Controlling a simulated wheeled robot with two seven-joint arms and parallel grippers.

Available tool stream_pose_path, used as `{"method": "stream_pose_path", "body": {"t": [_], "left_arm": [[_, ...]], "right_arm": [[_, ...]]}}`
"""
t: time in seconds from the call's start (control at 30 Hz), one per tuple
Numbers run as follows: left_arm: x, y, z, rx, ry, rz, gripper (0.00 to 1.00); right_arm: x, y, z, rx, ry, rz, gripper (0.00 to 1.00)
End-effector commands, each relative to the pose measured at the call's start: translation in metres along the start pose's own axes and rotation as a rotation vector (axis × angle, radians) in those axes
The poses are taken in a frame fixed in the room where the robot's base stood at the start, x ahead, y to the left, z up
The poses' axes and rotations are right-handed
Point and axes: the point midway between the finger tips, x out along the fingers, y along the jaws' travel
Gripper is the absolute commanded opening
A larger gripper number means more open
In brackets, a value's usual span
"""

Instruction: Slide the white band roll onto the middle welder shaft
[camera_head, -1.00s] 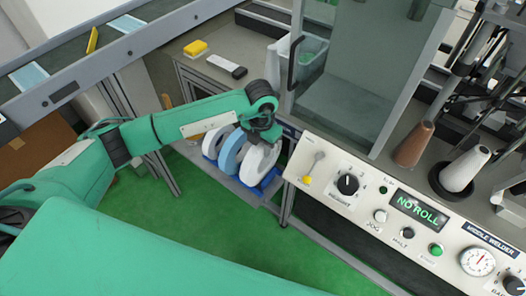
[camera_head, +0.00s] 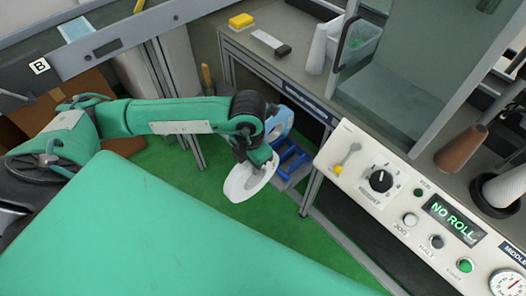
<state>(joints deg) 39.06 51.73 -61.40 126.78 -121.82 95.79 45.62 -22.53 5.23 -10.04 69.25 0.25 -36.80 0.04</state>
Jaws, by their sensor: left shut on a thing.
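The welder shaft cannot be made out; only the middle welder's control panel (camera_head: 402,190) shows, with a display (camera_head: 453,218) reading "NO ROLL". My right gripper is not in view.
A light-blue roll (camera_head: 279,122) stands in the rack behind my gripper. The panel's front edge and a table leg (camera_head: 311,190) are right of the held roll. A brown cone (camera_head: 461,150) stands behind the panel.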

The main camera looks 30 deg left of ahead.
Motion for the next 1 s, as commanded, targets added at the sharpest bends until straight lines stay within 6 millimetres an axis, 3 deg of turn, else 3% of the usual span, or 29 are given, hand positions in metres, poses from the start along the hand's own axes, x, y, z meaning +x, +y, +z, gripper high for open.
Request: {"method": "stream_pose_path", "body": {"t": [1.0], "left_arm": [[-0.058,0.000,-0.082,0.000,0.000,0.001,0.00]], "right_arm": [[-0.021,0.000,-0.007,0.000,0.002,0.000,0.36]]}}
